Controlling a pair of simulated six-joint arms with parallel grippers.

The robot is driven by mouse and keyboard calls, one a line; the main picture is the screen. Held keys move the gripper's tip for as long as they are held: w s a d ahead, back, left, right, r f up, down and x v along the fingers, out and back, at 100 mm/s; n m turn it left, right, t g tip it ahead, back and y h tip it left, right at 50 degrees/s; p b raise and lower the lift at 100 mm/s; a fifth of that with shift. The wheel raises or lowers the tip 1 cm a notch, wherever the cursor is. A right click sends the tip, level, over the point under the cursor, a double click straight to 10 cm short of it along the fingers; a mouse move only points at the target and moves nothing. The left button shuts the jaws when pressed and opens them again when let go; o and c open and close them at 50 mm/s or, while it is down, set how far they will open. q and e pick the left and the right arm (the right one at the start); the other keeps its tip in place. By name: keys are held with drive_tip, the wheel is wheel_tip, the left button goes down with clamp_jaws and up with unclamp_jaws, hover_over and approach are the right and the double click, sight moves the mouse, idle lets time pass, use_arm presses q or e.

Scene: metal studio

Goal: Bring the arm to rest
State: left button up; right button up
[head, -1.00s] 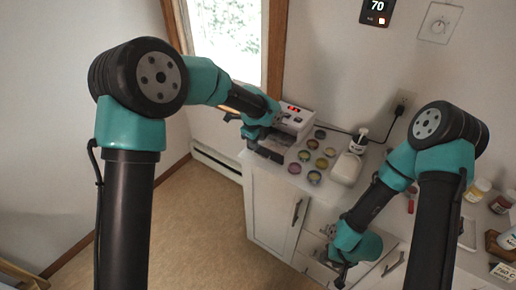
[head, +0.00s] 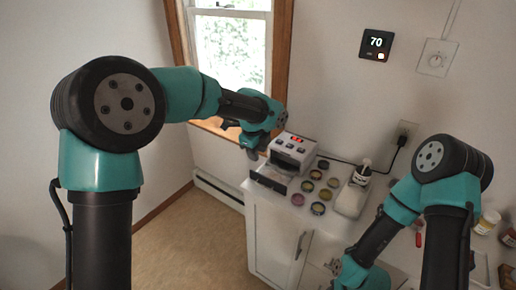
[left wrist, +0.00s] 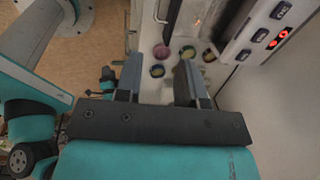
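My left arm reaches in from the left. Its gripper (head: 254,152) hangs in the air in front of the window, just left of a white device with red digits (head: 296,147). In the left wrist view the two fingers of this gripper (left wrist: 159,68) stand apart with nothing between them. The device also shows at the upper right there (left wrist: 262,30). My right arm comes in at the right and bends down toward the counter front. Its gripper is cut off by the lower edge of the head view.
A dark tray (head: 269,178) sticks out of the device's front. Several round coloured dishes (head: 318,208) lie beside it on the white counter. A white scale-like block (head: 350,200) and a bottle (head: 362,170) stand further right. The floor to the left is clear.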

use_arm(q)
drive_tip(key=s+a+f+n+h, duration=0.1)
drive_tip(key=s+a+f+n, duration=0.25)
drive_tip(key=f, duration=0.55)
drive_tip(key=s+a+f+n+g+h, duration=0.1)
drive_tip(key=s+a+f+n, duration=0.15)
drive_tip(key=f+n, duration=0.4)
drive_tip(key=s+a+f+n+h, duration=0.1)
drive_tip(key=s+a+f+n, duration=0.2)
drive_tip(key=f, duration=0.7)
drive_tip(key=s+a+f+n, duration=0.3)
drive_tip(key=s+f+n, duration=0.3)
drive_tip(key=s, duration=0.3)
drive_tip(key=s+a+f+n, duration=0.4)
drive_tip(key=s+f+n, duration=0.1)
drive_tip(key=s, duration=0.5)
drive_tip(key=shift+s+a+f+n, duration=0.25)
drive_tip(key=shift+f+n, duration=0.15)
drive_tip(key=shift+n, duration=0.4)
